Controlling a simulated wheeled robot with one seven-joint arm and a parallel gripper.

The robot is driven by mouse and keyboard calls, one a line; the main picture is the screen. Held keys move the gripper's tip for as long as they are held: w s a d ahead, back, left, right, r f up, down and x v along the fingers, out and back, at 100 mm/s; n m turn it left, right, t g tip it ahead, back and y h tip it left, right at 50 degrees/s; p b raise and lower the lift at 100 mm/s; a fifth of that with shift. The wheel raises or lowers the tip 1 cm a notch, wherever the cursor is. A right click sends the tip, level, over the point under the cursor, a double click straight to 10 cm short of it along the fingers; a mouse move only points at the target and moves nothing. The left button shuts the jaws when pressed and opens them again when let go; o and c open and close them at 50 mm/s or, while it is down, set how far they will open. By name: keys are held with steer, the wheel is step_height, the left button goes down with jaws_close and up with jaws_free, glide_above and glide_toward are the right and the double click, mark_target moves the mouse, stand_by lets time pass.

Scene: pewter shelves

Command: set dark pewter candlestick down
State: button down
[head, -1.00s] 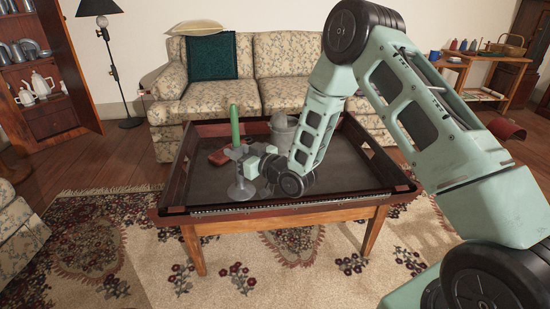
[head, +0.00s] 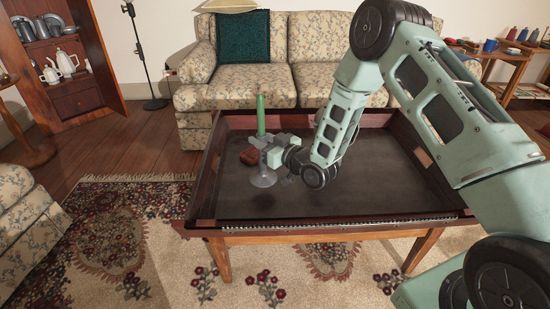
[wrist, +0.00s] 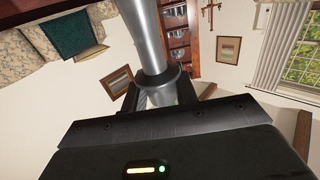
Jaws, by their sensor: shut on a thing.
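The dark pewter candlestick (head: 263,179) is upright over the tray-topped table (head: 330,230), towards its left side, with a tall green candle (head: 261,115) in it. My gripper (head: 268,148) reaches in from the right and is shut on its stem. In the wrist view the grey candlestick (wrist: 150,40) rises between the fingers of my gripper (wrist: 162,95). A dark patch like a shadow lies on the tabletop below and apart from the base, so the base appears a little above the surface.
A red-brown book-like item (head: 249,156) lies on the table just behind and left of the candlestick. The table has a raised dark rim. Its middle and right are bare. A floral sofa (head: 240,90) stands behind, and an armchair (head: 25,215) at the left.

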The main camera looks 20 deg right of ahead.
steer(key=b, duration=0.1)
glide_above(263, 173)
steer(key=w, duration=0.1)
steer(key=shift+d+f, duration=0.15)
steer(key=shift+f, duration=2.45)
steer(key=shift+f+b, duration=0.15)
steer(key=shift+b, duration=0.15)
steer(key=c, duration=1.1)
jaws_free()
steer(key=shift+r, duration=0.2)
steer(key=p+v, duration=0.1)
steer(key=v, duration=0.6)
steer(key=shift+s+d+p, duration=0.15)
steer(key=shift+s+p, duration=0.1)
steer(key=shift+p, duration=0.15)
